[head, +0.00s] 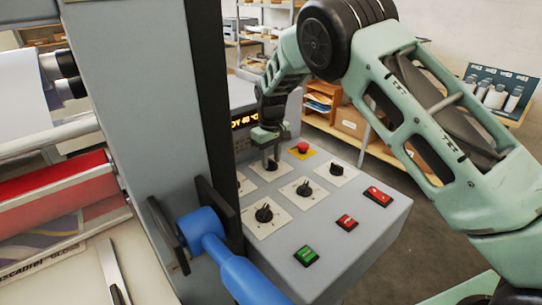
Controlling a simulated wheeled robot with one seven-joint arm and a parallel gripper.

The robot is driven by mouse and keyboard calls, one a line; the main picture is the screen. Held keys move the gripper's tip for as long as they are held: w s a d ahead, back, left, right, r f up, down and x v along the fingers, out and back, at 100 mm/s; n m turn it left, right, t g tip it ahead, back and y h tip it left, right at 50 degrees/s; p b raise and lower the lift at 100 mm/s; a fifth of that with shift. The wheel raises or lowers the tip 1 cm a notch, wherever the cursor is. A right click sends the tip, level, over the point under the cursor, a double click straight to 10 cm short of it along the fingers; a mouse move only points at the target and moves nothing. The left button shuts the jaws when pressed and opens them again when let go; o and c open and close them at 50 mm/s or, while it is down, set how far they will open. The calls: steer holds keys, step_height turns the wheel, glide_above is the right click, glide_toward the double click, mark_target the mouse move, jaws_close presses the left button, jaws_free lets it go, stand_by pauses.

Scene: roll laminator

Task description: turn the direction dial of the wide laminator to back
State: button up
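The wide laminator's sloped grey control panel (345,222) is right of its grey upright. It carries several black dials on white plates: a near one (264,213), a middle one (304,188) and a right one (336,168). The labels are too small to read, so I cannot tell which is the direction dial. My gripper (270,163) points down at a dial plate at the panel's far side.
A red emergency button (303,147) on a yellow plate is close right of my gripper. Green (306,255) and red (346,222) push buttons line the near edge. A blue handle (215,245) and the dark-edged upright (160,100) stand left. Shelves are behind.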

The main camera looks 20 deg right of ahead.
jaws_close()
steer(key=m, duration=0.4)
steer(key=shift+r+m, duration=0.1)
steer(key=shift+m, duration=0.3)
steer(key=m, duration=0.4)
steer(key=shift+w, duration=0.1)
steer(key=m, duration=0.5)
steer(key=shift+m, duration=2.1)
